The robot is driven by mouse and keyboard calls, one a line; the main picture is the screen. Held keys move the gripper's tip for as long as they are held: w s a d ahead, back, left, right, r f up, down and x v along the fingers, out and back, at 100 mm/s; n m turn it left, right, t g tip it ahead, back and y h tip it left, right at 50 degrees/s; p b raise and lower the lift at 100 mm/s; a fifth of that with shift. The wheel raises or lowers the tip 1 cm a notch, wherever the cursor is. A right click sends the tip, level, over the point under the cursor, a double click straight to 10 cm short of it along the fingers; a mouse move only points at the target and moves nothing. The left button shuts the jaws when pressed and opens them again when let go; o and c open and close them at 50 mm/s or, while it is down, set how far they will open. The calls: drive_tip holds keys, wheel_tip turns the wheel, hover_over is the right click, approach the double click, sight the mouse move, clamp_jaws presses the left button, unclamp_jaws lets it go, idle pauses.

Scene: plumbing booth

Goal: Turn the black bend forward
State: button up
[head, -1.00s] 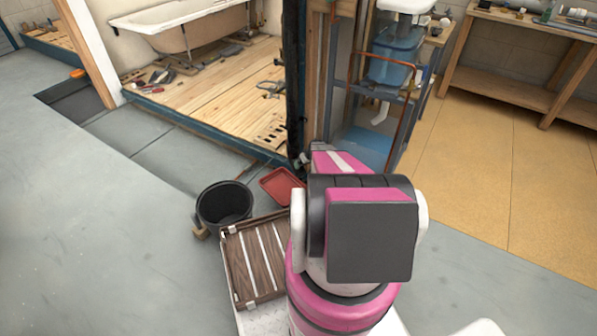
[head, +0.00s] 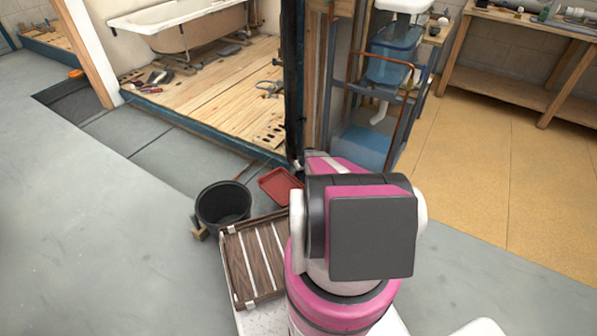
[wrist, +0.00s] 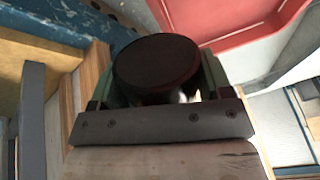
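In the wrist view a round black piece (wrist: 155,64), which looks like the black bend seen end-on, sits between the two dark green fingers of my gripper (wrist: 158,80). One finger is close on its left side and one on its right. The black piece covers the inner edges of the fingers, so contact is hidden. A dark bar with screws crosses below it. In the head view my pink and grey arm hides the gripper and the black bend.
A red tray (head: 280,186) lies on the floor beside a black bucket (head: 223,204) and a slatted wooden crate (head: 231,268). A blue metal frame with a blue tank (head: 390,55) stands beyond my arm. A wooden workbench (head: 500,83) is at the right. Open floor lies left.

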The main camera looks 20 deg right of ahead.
drive_tip(key=shift+a, duration=0.1)
drive_tip(key=shift+a+m+t+h, duration=0.3)
drive_tip(key=shift+a+m+h, duration=0.3)
drive_tip(key=shift+a+m, duration=0.7)
drive_tip(key=shift+w+a+m+h, duration=0.55)
drive_tip(key=shift+a+m, duration=0.25)
drive_tip(key=shift+m, duration=0.75)
drive_tip(key=shift+w+a+m+h, duration=0.5)
drive_tip(key=shift+a+m+h, duration=0.25)
drive_tip(key=shift+m, duration=0.75)
drive_tip(key=shift+w+a+m+h, duration=0.5)
drive_tip(key=shift+a+m, duration=0.35)
drive_tip(key=shift+m, duration=0.7)
drive_tip(key=o, duration=1.2)
